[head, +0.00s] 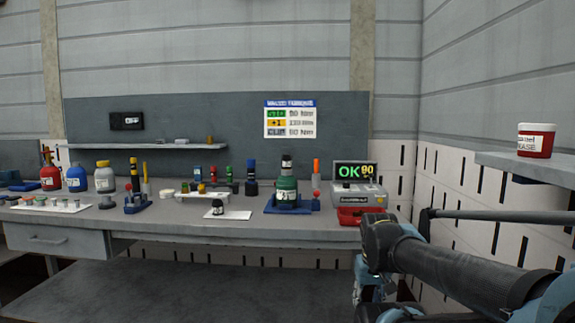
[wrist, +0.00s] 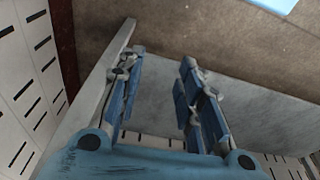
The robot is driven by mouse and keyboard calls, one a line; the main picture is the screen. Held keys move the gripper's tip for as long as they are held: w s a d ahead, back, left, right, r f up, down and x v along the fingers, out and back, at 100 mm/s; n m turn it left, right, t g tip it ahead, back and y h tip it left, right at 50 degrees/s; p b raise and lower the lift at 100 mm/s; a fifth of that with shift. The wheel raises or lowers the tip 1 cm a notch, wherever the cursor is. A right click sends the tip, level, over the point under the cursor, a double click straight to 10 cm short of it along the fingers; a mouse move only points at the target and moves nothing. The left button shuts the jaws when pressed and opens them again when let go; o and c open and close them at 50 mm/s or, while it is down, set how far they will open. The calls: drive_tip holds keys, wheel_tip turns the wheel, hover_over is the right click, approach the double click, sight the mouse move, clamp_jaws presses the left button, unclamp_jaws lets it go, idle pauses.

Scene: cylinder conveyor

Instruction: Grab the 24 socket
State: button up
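A small dark socket-like piece (head: 217,207) with a pale label stands on a white mat (head: 240,215) at the front middle of the bench in the head view. Its number is too small to read, so I cannot tell whether it is the 24 socket. Several small pieces stand on a pale strip (head: 50,208) at the bench's left, also unreadable. My gripper (wrist: 160,75) shows in the wrist view with its two blue fingers apart and nothing between them. In the head view my arm is at the lower right, beyond the bench's right end, away from these pieces.
The grey bench (head: 170,225) also holds a green bottle on a blue stand (head: 285,205), a tester showing OK (head: 357,190) with a red tray, and several bottles and tools. A side shelf (head: 520,165) at the right carries a red-and-white tub (head: 535,141).

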drive_tip(key=shift+o, duration=0.6)
drive_tip(key=o, duration=0.4)
drive_tip(key=shift+a+r, duration=0.2)
drive_tip(key=shift+r, duration=0.85)
drive_tip(key=shift+c, duration=0.2)
drive_tip(key=w+a+r+n+y, duration=0.1)
drive_tip(key=w+a+r+n, duration=0.4)
drive_tip(key=w+r, duration=0.9)
drive_tip(key=w+a+r+n+y, duration=0.15)
drive_tip(key=w+a+r, duration=0.65)
drive_tip(key=r, duration=1)
drive_tip(key=w+a+r+n+y, duration=0.1)
drive_tip(key=w+a+r+n, duration=0.35)
drive_tip(key=w+r, duration=1)
approach(287, 158)
drive_tip(key=w+x, duration=0.1)
drive_tip(key=x, duration=0.4)
drive_tip(key=shift+w+x, duration=0.2)
drive_tip(key=shift+x, duration=1.2)
drive_tip(key=shift+w+x, duration=0.25)
drive_tip(key=shift+x, duration=1.15)
